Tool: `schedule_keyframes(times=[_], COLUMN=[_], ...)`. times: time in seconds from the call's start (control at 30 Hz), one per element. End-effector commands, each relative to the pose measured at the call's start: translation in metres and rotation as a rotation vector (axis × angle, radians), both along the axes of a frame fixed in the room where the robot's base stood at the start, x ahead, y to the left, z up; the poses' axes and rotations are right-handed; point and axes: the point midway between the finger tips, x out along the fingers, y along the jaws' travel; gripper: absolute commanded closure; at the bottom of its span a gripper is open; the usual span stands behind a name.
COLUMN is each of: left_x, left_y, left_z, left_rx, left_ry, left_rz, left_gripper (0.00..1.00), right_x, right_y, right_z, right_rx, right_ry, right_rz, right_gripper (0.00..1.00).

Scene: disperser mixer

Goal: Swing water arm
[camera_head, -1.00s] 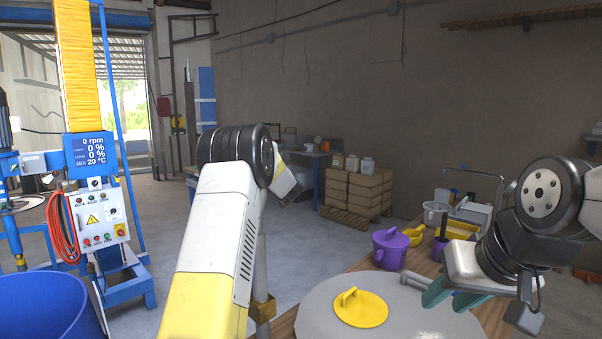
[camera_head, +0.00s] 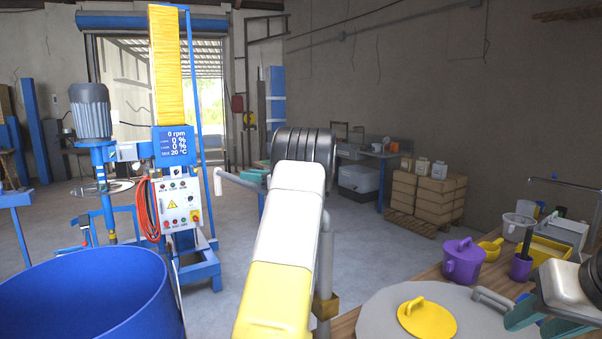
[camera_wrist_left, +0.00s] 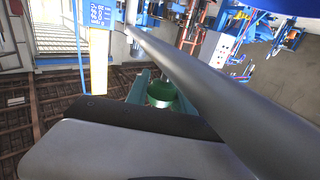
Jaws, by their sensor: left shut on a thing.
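The water arm is a grey pipe. Its upright part (camera_head: 325,258) stands just right of my left forearm, with a brass fitting low on it. Its free end (camera_head: 227,182) shows left of my wrist, with a downturned tip. My left gripper (camera_head: 256,176) shows only a teal edge there; my wrist hides the rest. In the left wrist view the grey pipe (camera_wrist_left: 205,85) crosses close to the camera, and the teal fingers (camera_wrist_left: 160,88) are shut around a green ring (camera_wrist_left: 161,95). My right gripper (camera_head: 543,322) is open and empty at the lower right.
A blue vat (camera_head: 90,300) stands at the lower left, with the blue mixer and its control box (camera_head: 176,204) behind. A grey lid (camera_head: 378,325) with a yellow hatch (camera_head: 428,322) lies at the front right. A purple jug (camera_head: 463,262) stands on the wooden table.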

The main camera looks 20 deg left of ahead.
Motion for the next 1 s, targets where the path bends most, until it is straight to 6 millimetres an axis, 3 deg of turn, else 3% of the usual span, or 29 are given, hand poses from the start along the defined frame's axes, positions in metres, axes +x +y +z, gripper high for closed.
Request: schedule_keyframes(times=[0.23, 0.6, 0.8, 1.0], left_x=[-0.076, -0.182, -0.221, -0.244], left_y=[0.021, 0.019, 0.008, 0.000], left_z=[0.001, 0.000, 0.000, 0.000], left_rx=[0.001, 0.000, 0.000, 0.000], left_ry=[0.000, 0.001, 0.002, 0.002], left_rz=[0.240, 0.562, 0.687, 0.762], left_gripper=[1.00, 1.00, 1.00, 1.00], right_x=[0.000, 0.000, 0.000, 0.000], right_y=[0.000, 0.000, 0.000, 0.000], right_z=[0.000, 0.000, 0.000, 0.000], right_rx=[0.000, 0.000, 0.000, 0.000], right_ry=[0.000, 0.000, 0.000, 0.000], right_rz=[0.000, 0.000, 0.000, 0.000], right_gripper=[0.64, 0.64, 0.64, 0.64])
